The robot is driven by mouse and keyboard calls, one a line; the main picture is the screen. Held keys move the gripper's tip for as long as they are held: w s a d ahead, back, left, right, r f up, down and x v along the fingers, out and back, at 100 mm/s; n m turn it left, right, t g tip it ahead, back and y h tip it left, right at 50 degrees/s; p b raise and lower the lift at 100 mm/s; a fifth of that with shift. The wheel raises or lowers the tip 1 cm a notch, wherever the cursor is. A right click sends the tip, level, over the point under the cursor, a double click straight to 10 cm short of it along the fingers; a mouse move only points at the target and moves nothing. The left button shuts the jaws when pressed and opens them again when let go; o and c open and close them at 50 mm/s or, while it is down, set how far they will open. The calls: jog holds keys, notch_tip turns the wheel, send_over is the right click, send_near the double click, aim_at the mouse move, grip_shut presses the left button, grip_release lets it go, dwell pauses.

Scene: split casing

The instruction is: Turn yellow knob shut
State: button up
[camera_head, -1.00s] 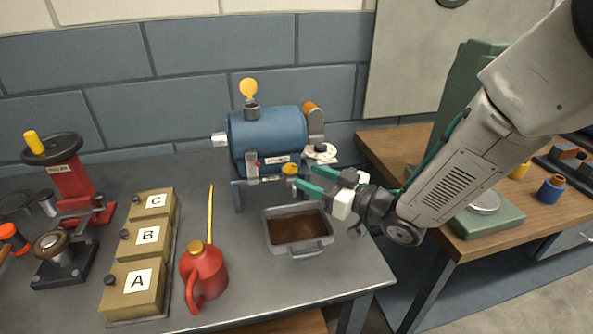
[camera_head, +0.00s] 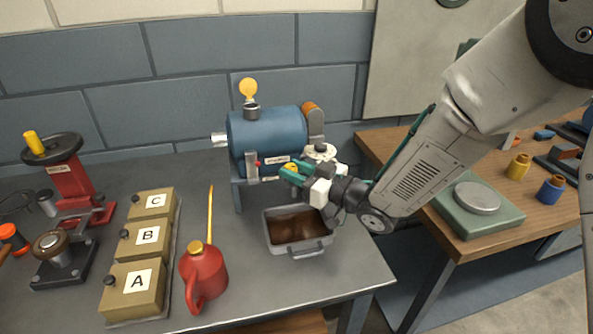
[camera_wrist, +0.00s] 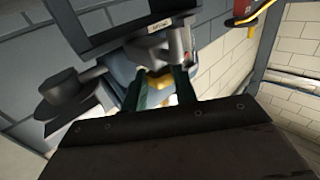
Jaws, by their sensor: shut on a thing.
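The yellow knob (camera_head: 290,168) is on the lower front of the blue cylindrical casing (camera_head: 272,131), which stands on the bench. My gripper (camera_head: 289,174) reaches in from the right with its green fingers at the knob. In the wrist view the yellow knob (camera_wrist: 160,82) sits between the two green fingers (camera_wrist: 160,88), and the gripper is shut on it. The fingers hide part of the knob in the head view. A grey tray (camera_head: 298,249) with dark brown liquid stands below the knob.
A red oil can (camera_head: 204,276) with a long yellow spout stands left of the tray. Boxes A, B and C (camera_head: 137,283) and a red handwheel device (camera_head: 66,186) are farther left. A wooden table (camera_head: 460,236) is at the right.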

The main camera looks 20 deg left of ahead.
jog(key=shift+m+t+h, duration=0.3)
jog(key=shift+m+t, duration=0.1)
jog(key=shift+t, duration=0.2)
jog(key=m+t+h, duration=0.1)
jog(key=t, duration=0.1)
jog(key=m+t+h, duration=0.1)
jog(key=m+t, duration=0.1)
jog(key=m+t+h, duration=0.1)
jog(key=shift+s+a+t+h, duration=0.25)
jog(key=shift+s+t+h, duration=0.05)
jog(key=shift+s+t, duration=0.1)
jog(key=m+t+h, duration=0.1)
jog(key=m+h, duration=0.1)
jog(key=m+t+h, duration=0.3)
jog(key=h, duration=0.2)
jog(key=shift+s+a+m, duration=0.1)
jog(key=shift+a+m, duration=0.15)
jog(key=shift+m, duration=0.15)
jog(key=shift+t, duration=0.3)
jog(key=o, duration=1)
